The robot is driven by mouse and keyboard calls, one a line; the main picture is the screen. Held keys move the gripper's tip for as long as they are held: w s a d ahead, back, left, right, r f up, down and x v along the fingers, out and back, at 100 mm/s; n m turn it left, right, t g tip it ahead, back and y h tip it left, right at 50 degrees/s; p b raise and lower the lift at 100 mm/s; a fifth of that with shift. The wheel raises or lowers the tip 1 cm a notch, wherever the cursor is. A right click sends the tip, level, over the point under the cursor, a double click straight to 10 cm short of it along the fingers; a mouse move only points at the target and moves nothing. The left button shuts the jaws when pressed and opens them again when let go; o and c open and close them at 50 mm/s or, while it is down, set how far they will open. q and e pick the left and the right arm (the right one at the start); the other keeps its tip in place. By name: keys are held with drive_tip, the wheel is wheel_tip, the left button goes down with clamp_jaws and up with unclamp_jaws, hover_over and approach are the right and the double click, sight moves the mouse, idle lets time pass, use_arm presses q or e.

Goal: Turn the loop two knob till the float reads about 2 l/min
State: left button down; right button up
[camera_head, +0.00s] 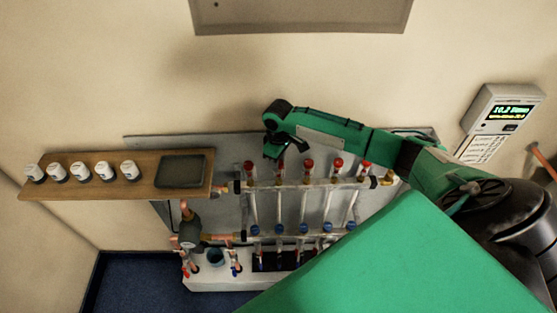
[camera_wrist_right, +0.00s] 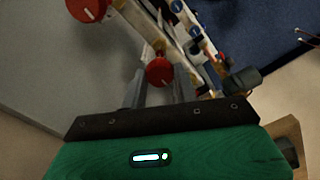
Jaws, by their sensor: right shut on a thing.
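The manifold's upper bar (camera_head: 322,184) carries a row of red knobs. The loop two knob (camera_head: 281,175), second from the left, is partly hidden under my right gripper (camera_head: 275,153). In the right wrist view the red knob (camera_wrist_right: 160,71) sits between the two dark fingers of my right gripper (camera_wrist_right: 158,80), which is shut on it. Clear vertical flow tubes, including the second one (camera_head: 279,208), run down to the lower bar. The float is too small to read. My left gripper is not in view.
A wooden shelf (camera_head: 110,189) with several white caps and a dark tray (camera_head: 181,171) is at the left. A wall display (camera_head: 503,110) with green digits hangs at the right. Other red knobs, such as the first (camera_head: 249,167), stand close beside the gripper. Blue caps (camera_head: 303,228) line the lower bar.

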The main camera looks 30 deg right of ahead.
drive_tip(key=shift+r, duration=0.1)
idle(0.3)
drive_tip(key=o, duration=1)
drive_tip(key=shift+c, duration=0.2)
drive_tip(key=shift+r, duration=0.2)
wheel_tip(320, 180, up, 13)
drive_tip(key=b, duration=0.5)
drive_tip(key=shift+r, duration=0.2)
